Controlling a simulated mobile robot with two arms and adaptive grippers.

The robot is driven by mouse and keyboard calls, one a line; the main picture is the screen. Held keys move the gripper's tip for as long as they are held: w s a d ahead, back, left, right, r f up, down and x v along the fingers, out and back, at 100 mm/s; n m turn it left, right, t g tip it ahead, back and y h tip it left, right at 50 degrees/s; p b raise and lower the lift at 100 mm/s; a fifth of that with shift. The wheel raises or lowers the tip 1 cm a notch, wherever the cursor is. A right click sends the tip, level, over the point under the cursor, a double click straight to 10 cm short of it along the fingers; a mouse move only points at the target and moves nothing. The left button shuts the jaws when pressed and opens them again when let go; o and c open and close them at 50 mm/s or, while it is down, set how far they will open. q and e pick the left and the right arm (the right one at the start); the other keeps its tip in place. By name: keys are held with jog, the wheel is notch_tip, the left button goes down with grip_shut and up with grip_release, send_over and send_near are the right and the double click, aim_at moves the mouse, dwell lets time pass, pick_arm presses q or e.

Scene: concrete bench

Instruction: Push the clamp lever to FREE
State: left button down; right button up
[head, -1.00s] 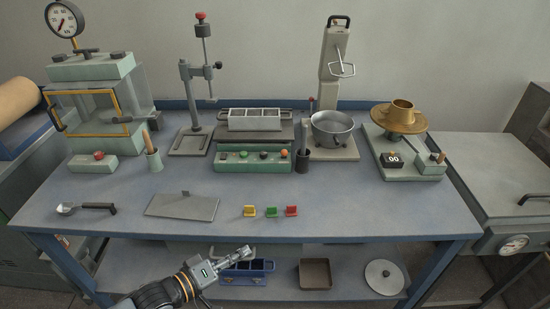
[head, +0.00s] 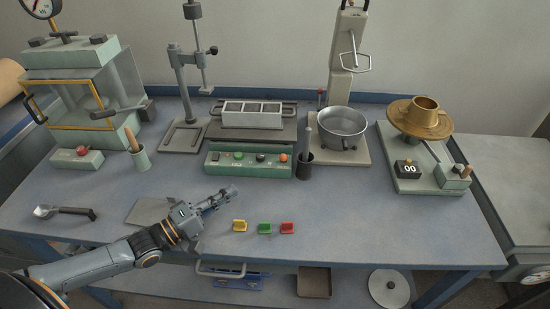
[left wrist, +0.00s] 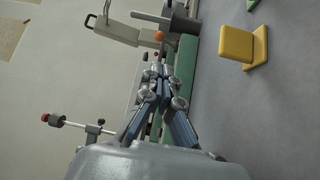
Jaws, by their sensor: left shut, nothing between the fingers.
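A thin upright lever with a red tip (head: 321,92) stands between the mould and the mixer; I cannot tell for sure that it is the clamp lever. No FREE mark is readable. My left gripper (head: 231,190) is shut and empty, above the front of the bench, left of the yellow piece and well short of the lever. In the left wrist view its closed fingers (left wrist: 160,78) point towards the green box. My right gripper is not in view.
A dark cup (head: 305,150) with a tool stands just right of the green box. The mixer's metal bowl (head: 342,122) is behind it. Yellow (head: 239,226), green (head: 264,228) and red (head: 287,228) pieces lie near the front edge. The bench right of them is clear.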

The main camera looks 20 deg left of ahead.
aim_at(283, 159)
pick_arm(q)
jog(key=shift+s+r, duration=0.1)
jog(key=shift+s, duration=0.15)
jog(key=shift+w+d, duration=0.15)
jog(key=shift+w, duration=0.05)
jog(key=x, duration=0.4)
jog(key=shift+w+d+r, duration=0.1)
jog(key=shift+w+d, duration=0.05)
jog(key=shift+w, duration=0.15)
jog(key=p+x, duration=0.1)
jog(key=x, duration=0.7)
jog(key=shift+w+d, duration=0.3)
jog(key=shift+w, duration=0.1)
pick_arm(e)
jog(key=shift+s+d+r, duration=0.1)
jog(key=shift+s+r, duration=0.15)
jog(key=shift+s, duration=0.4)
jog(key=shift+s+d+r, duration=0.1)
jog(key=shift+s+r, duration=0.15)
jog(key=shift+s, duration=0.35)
pick_arm(q)
jog(key=shift+w+r+p, duration=0.1)
jog(key=shift+r+p, duration=0.1)
jog(key=shift+p, duration=0.45)
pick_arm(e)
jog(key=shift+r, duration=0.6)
pick_arm(q)
jog(key=shift+n, duration=0.3)
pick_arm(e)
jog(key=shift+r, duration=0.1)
